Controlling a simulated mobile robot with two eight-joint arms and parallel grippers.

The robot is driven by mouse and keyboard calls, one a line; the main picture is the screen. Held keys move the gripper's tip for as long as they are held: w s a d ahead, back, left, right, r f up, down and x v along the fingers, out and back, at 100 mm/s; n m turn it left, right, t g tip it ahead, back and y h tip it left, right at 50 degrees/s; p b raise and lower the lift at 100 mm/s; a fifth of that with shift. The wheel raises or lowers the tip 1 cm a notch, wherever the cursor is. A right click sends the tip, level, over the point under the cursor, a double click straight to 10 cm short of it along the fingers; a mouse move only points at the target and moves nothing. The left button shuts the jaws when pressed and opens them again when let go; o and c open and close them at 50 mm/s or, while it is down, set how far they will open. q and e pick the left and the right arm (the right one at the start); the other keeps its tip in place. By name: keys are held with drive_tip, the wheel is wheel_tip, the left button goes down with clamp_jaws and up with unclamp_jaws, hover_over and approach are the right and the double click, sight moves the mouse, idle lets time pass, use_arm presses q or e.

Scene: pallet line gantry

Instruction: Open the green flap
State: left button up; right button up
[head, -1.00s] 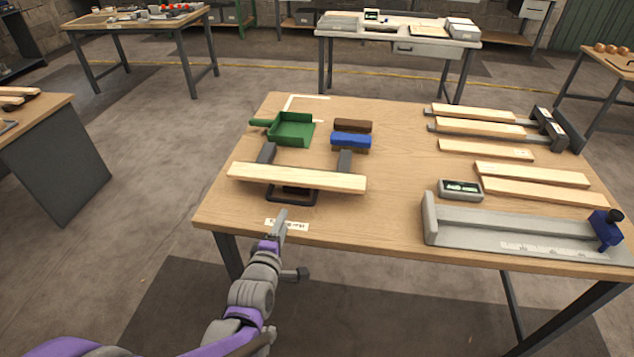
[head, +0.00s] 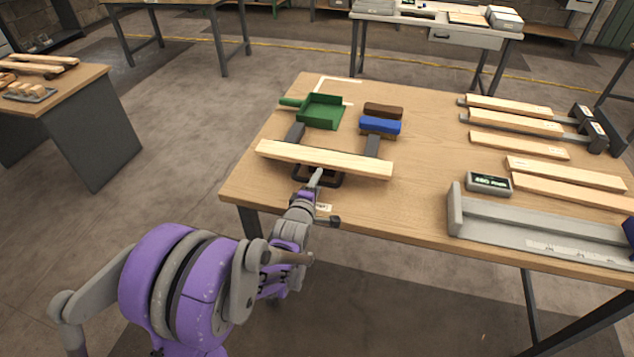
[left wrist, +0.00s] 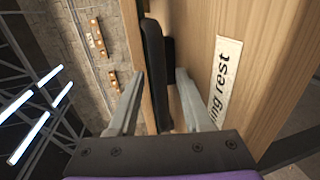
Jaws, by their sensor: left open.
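I see nothing that is clearly a green flap. A green dustpan (head: 322,111) lies at the back left of the wooden table, its handle to the left. A dark green ribbed panel (head: 617,30) shows partly at the far right edge. My left gripper (head: 317,179) is at the table's front left, over the black frame (head: 330,182) below a pale board. In the left wrist view the fingers (left wrist: 160,78) are apart, with the black frame (left wrist: 155,60) showing between them; I cannot tell whether they touch it. My right gripper is out of view.
The pale board (head: 325,159) lies across two dark supports. A blue-and-brown brush (head: 380,125) is behind it. Several wooden strips (head: 515,121), a small display (head: 489,183) and a grey channel fixture (head: 540,231) fill the right side. The table's middle is mostly clear.

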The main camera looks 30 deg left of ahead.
use_arm(q)
drive_tip(key=shift+c, duration=0.3)
clamp_jaws()
idle(1.1)
